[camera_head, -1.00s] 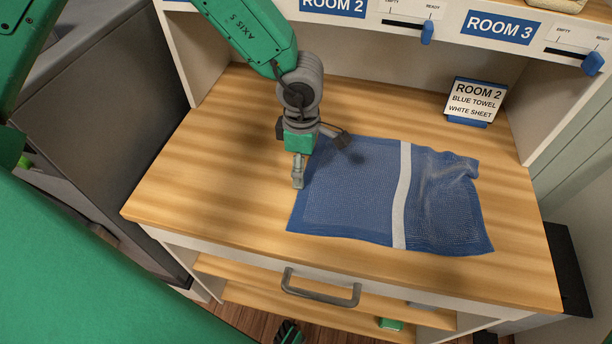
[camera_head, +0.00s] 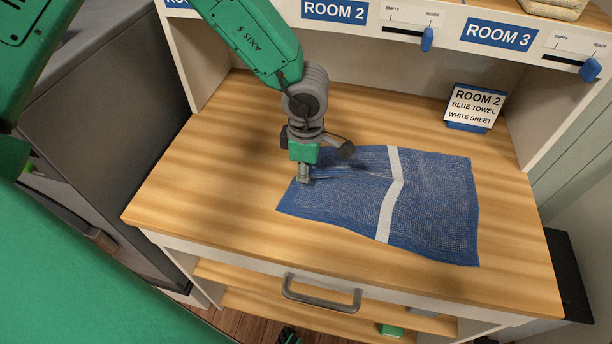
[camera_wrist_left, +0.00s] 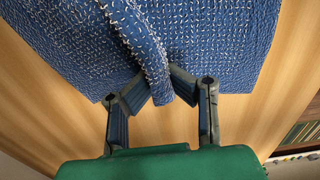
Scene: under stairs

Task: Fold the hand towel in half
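The blue hand towel (camera_head: 435,205), with a white stripe (camera_head: 391,205) across it, lies spread on the wooden top, not folded over. My left gripper (camera_head: 304,180) is at the towel's left edge, pointing down. In the left wrist view its fingers (camera_wrist_left: 161,88) close from both sides on a pinched ridge of the towel (camera_wrist_left: 215,35). A crease runs from the gripper toward the stripe in the head view. The towel's far left part is hidden behind the gripper.
A sign reading "ROOM 2 BLUE TOWEL WHITE SHEET" (camera_head: 473,108) stands at the back right. A shelf front with ROOM labels and blue sliders (camera_head: 427,39) overhangs the back. Bare wooden top (camera_head: 200,185) is free left of the towel. A drawer handle (camera_head: 320,295) is in front.

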